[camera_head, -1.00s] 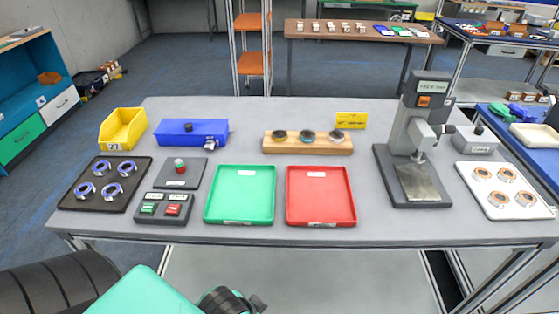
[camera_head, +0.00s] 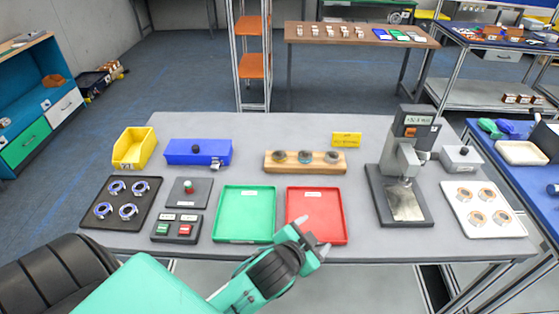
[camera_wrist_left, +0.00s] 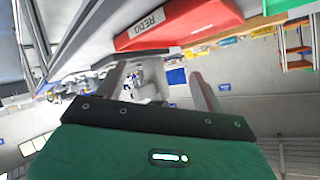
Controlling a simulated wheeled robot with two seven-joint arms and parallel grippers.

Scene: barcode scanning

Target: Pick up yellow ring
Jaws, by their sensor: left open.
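No clearly yellow ring shows. Several orange-tan and silver rings (camera_head: 479,195) lie on a white tray (camera_head: 462,222) at the right end of the table. Several blue and silver rings (camera_head: 129,211) lie on a black tray (camera_head: 148,192) at the left. My left gripper (camera_head: 311,234) is open and empty, near the front edge of the red tray and apart from both groups of rings. Its two fingers (camera_wrist_left: 160,85) stand apart in the left wrist view, with the red tray (camera_wrist_left: 178,20) beyond. My right gripper is not in view.
On the grey table (camera_head: 360,247) stand a green tray (camera_head: 243,215), a red tray (camera_head: 318,205), button boxes (camera_head: 176,229), a yellow bin (camera_head: 133,148), a blue box (camera_head: 198,152), a wooden holder with discs (camera_head: 292,168) and a grey press (camera_head: 401,165).

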